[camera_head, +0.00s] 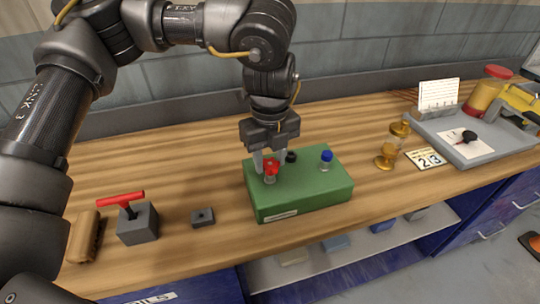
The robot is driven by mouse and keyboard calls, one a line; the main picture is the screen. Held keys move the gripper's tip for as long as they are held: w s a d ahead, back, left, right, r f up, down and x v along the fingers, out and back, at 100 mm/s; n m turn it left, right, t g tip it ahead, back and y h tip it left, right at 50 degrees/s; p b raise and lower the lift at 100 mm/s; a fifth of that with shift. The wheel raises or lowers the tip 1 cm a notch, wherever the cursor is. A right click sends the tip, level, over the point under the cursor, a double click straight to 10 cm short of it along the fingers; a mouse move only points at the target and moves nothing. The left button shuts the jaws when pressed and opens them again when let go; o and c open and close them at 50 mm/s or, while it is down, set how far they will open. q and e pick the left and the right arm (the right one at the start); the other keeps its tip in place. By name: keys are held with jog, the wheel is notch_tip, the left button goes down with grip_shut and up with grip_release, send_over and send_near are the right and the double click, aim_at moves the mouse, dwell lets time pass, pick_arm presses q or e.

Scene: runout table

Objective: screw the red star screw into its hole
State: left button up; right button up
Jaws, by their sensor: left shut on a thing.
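The red star screw (271,168) stands upright at the left part of the top of a green block (308,190). My left gripper (268,162) points down over the block, shut on the red star screw. The screw's lower end meets the block's top, and its hole is hidden. A blue-headed screw (326,159) stands at the right of the block's top. A dark round piece (291,156) sits between them, towards the back. My right gripper is not in view.
A grey block with a red T-handle (138,222), a small grey plate (203,217) and a brown piece (83,236) lie to the left. An hourglass-shaped brass piece (393,146), number cards (426,158) and a grey tray (487,151) are to the right.

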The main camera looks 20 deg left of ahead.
pick_arm(q)
jog(key=m+p, duration=0.1)
jog(key=m, duration=0.1)
jog(key=shift+r+m, duration=0.2)
jog(key=shift+m, duration=0.2)
jog(key=shift+f+m, duration=0.15)
jog(key=shift+m, duration=0.35)
jog(key=shift+m+p, duration=0.8)
jog(key=shift+m, duration=1.5)
jog(key=shift+m+p, duration=0.6)
jog(key=shift+m, duration=1.7)
